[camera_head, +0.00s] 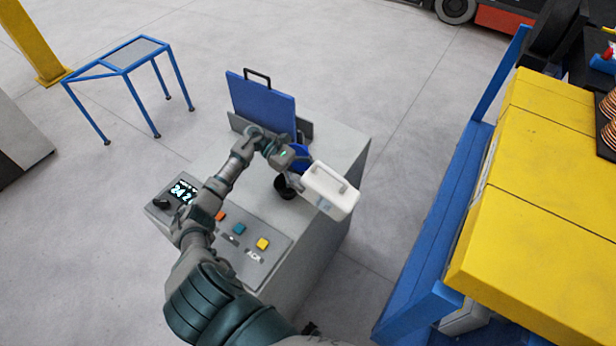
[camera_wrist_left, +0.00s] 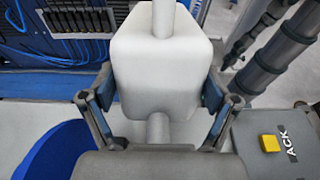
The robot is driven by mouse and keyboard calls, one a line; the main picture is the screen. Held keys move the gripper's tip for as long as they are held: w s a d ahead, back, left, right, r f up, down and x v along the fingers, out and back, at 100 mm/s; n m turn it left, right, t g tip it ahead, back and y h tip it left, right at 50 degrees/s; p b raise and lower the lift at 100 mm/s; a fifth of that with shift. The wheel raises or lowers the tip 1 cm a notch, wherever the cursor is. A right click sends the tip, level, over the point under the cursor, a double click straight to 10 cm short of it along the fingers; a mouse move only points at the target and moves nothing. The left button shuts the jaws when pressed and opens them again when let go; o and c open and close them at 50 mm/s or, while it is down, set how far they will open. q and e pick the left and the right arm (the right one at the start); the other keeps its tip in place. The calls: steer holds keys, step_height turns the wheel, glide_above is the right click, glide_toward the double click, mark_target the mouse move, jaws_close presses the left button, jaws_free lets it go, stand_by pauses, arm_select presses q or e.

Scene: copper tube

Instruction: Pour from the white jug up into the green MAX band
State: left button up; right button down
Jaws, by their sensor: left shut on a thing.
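The white jug (camera_head: 330,193) hangs over the right edge of the grey cabinet top. My left gripper (camera_head: 297,180) is shut on it; in the left wrist view the jug's white body (camera_wrist_left: 160,70) sits between the two fingers. Its exact tilt is hard to tell, and no liquid stream shows. A dark round opening (camera_head: 285,188) lies on the cabinet, just left of the jug. A blue part (camera_head: 300,153) stands behind the gripper, partly hidden. I cannot see the green MAX band. My right gripper is not in view.
The cabinet (camera_head: 345,150) carries an upright blue panel (camera_head: 262,101) with a black handle. Its front console (camera_head: 252,262) has a display and coloured buttons. A yellow and blue structure (camera_head: 540,190) stands to the right, across a strip of clear floor. A blue-framed stand (camera_head: 133,55) is at the back left.

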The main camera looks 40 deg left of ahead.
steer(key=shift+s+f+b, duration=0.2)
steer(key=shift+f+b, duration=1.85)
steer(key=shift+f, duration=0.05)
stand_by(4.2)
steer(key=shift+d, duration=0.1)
